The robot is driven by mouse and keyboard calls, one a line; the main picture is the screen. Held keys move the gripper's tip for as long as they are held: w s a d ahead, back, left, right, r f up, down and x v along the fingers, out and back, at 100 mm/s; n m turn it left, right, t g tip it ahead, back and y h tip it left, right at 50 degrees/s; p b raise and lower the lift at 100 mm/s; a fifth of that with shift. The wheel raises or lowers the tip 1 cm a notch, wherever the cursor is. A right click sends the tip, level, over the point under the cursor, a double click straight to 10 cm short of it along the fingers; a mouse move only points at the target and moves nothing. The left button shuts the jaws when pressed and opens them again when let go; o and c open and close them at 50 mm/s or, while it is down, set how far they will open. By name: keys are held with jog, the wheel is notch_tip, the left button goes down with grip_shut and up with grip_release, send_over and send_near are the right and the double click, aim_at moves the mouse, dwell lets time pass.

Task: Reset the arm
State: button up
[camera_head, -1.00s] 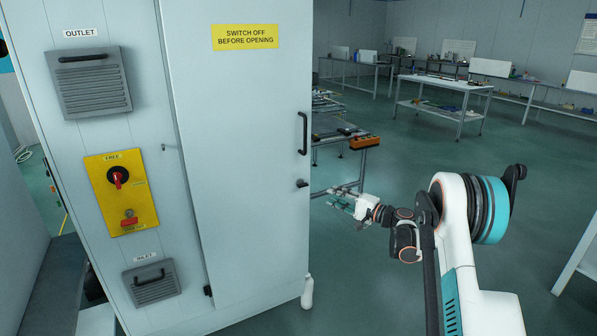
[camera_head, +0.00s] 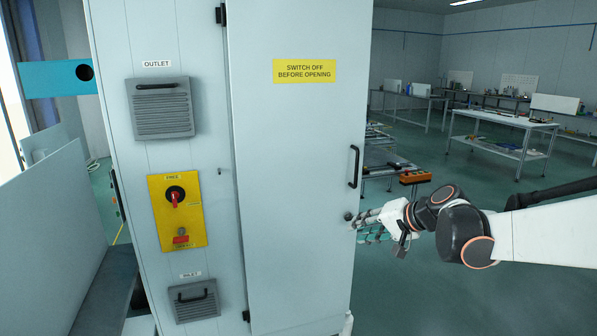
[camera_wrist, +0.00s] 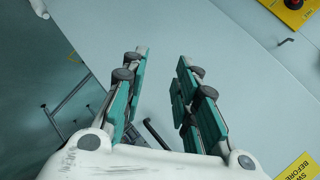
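My gripper (camera_head: 366,228) is at the right edge of the tall grey cabinet (camera_head: 295,180), close to the small dark knob (camera_head: 348,216) below the black door handle (camera_head: 353,167). I cannot tell whether it touches the cabinet. In the wrist view my gripper (camera_wrist: 162,58) has its two green-padded fingers apart, with nothing between them. The cabinet's pale face lies beyond the fingers, and the dark handle shows low between them. My arm reaches in from the right in the head view. The cabinet door appears closed.
A yellow switch panel (camera_head: 177,212) with a red knob is on the cabinet's left part, between the outlet grille (camera_head: 160,108) and inlet grille (camera_head: 194,300). An orange box (camera_head: 415,177) sits on a bench behind my gripper. Open floor (camera_head: 420,305) lies right of the cabinet.

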jog(key=s+d+f+n+h, duration=0.1)
jog(key=s+h, duration=0.1)
jog(key=s, duration=0.9)
jog(key=s+d+f+n+h, duration=0.1)
jog(key=s+n+h, duration=0.1)
jog(key=s, duration=0.9)
jog(key=s+d+f+n+g+h, duration=0.1)
jog(key=s+f+n+h, duration=0.1)
jog(key=s, duration=0.9)
jog(key=shift+s+h, duration=0.15)
jog(key=shift+h, duration=0.35)
